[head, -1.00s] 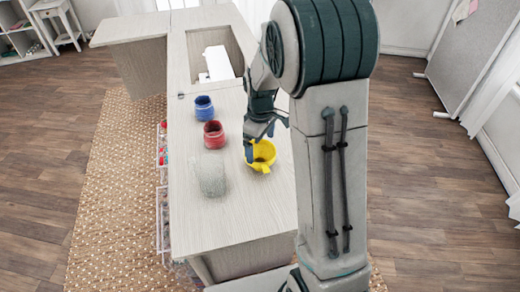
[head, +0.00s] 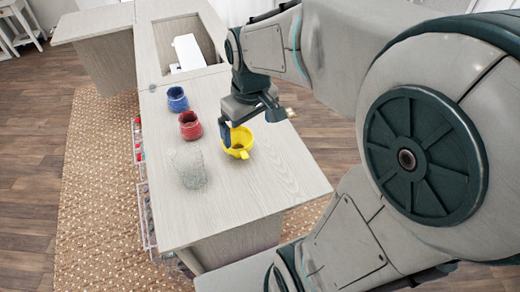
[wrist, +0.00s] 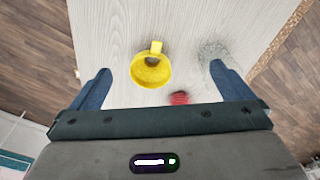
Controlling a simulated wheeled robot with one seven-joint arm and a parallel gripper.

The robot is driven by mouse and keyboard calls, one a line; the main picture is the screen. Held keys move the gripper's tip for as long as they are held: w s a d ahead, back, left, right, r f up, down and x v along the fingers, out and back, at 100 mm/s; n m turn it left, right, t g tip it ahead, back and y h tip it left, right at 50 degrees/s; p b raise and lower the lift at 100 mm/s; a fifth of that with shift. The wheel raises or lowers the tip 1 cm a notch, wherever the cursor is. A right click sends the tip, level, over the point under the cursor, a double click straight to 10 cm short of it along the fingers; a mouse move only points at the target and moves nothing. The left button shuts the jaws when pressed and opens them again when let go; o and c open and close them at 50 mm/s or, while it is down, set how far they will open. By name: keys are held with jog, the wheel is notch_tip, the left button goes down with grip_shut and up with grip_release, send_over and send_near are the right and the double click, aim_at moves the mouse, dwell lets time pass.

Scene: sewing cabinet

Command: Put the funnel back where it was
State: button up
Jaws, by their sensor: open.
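The yellow funnel (head: 239,143), with a tab-like handle, stands on the pale wooden top of the sewing cabinet (head: 265,185), right of the jars. My gripper (head: 250,122) is open and empty just above and behind the funnel; one blue finger overlaps its rim in the head view. In the wrist view the funnel (wrist: 151,70) shows between the two spread fingers of my gripper (wrist: 160,69), with its dark opening and handle visible. I cannot tell whether a finger touches it.
A blue jar (head: 177,98), a red jar (head: 190,125) and a clear glass jar (head: 190,169) stand in a row left of the funnel. A white sewing machine (head: 188,52) sits in the cabinet recess. The top's front right is bare.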

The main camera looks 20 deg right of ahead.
jog(key=s+m+t, duration=0.1)
jog(key=s+m, duration=0.2)
jog(key=s, duration=0.5)
jog(key=shift+s+f+m, duration=0.25)
jog(key=shift+f+m, duration=0.1)
jog(key=shift+m, duration=0.05)
jog(key=shift+a+r, duration=0.1)
jog(key=shift+p+v, duration=0.8)
jog(key=shift+w, duration=0.2)
